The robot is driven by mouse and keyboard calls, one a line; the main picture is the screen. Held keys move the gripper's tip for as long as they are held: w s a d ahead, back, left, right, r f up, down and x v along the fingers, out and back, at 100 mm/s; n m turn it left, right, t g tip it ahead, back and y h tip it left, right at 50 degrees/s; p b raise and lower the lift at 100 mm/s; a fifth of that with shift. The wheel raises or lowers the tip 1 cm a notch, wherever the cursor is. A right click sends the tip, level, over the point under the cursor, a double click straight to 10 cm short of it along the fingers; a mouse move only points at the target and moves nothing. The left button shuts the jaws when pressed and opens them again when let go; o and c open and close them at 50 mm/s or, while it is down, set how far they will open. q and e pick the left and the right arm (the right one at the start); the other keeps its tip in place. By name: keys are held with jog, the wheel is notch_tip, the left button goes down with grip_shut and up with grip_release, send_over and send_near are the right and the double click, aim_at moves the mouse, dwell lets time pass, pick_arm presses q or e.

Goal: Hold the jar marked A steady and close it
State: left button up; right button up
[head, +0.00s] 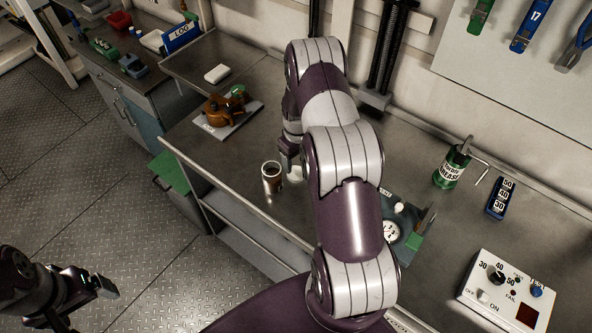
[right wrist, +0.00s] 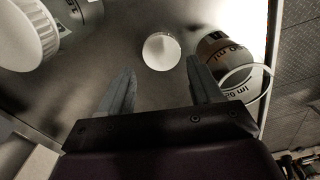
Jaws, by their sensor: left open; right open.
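An open-topped, brownish jar or beaker (head: 272,178) stands on the grey bench in the head view. What looks like the same container, with "ml" print, is at the right in the right wrist view (right wrist: 224,58). A small white round piece (right wrist: 161,52), perhaps a lid, lies on the bench ahead of my right fingers. A white-capped jar (right wrist: 24,36) is at the upper left there. No mark A is readable. My right gripper (head: 287,158) is open and empty above the bench, beside the brownish container. My left gripper (head: 102,284) is open and empty over the floor, far from the jars.
A brown device on a pale board (head: 228,122) sits at the bench's left. A green grease can (head: 452,166), a blue number block (head: 500,198) and a white control box (head: 508,291) stand at the right. My right arm hides the bench's middle.

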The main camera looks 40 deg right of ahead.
aim_at(296, 172)
jog(key=shift+f, duration=0.1)
notch_tip(296, 172, down, 5)
jog(key=p, duration=0.3)
jog(key=shift+w+a+r, duration=0.1)
jog(key=shift+w+r, duration=0.05)
jog(key=shift+r, duration=0.05)
jog(key=shift+f, duration=0.3)
jog(key=c, duration=0.7)
